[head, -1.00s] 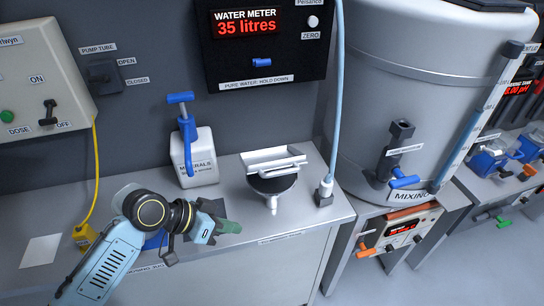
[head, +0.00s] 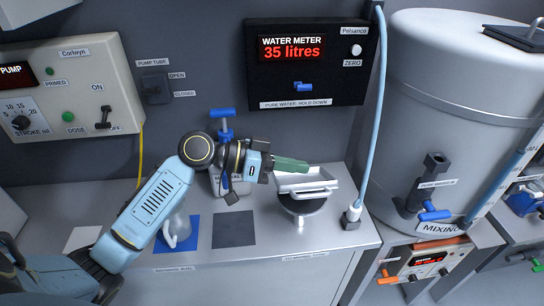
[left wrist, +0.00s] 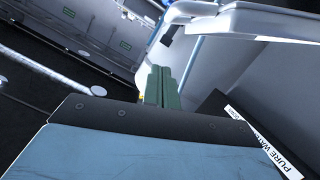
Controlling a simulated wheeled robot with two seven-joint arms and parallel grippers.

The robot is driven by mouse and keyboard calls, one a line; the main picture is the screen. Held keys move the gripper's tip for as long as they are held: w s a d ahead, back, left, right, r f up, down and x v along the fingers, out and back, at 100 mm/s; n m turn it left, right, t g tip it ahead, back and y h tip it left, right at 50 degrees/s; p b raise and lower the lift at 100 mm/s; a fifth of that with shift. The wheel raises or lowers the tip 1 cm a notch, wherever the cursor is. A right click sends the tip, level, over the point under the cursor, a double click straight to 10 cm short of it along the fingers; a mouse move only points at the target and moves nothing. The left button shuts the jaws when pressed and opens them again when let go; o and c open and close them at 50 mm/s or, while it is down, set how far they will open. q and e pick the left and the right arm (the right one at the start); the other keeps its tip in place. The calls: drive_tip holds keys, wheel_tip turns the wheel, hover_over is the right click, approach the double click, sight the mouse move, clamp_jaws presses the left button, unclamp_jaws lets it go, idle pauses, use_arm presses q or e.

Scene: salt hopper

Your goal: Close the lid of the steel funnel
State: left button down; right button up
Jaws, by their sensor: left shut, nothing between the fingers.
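The steel funnel (head: 304,208) stands at the front of the bench, right of centre in the head view. Its pale lid (head: 318,185), with a bar handle, is raised and tilted over the back of the bowl. My left gripper (head: 306,166) has its green fingers shut and empty, at the upper left edge of the lid. I cannot tell whether they touch it. In the left wrist view the shut fingers (left wrist: 161,88) point towards a pale bar and panel, probably the lid, close ahead. My right gripper is not in view.
A water meter box (head: 310,62) hangs on the wall behind. A minerals bottle is partly hidden behind my left arm. A dark mat (head: 234,229) lies left of the funnel.

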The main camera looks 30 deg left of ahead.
use_arm(q)
drive_tip(key=d+f, duration=0.1)
drive_tip(key=f, duration=0.2)
drive_tip(key=d+f+p, duration=0.1)
drive_tip(key=shift+d+f, duration=0.2)
drive_tip(key=shift+d, duration=0.15)
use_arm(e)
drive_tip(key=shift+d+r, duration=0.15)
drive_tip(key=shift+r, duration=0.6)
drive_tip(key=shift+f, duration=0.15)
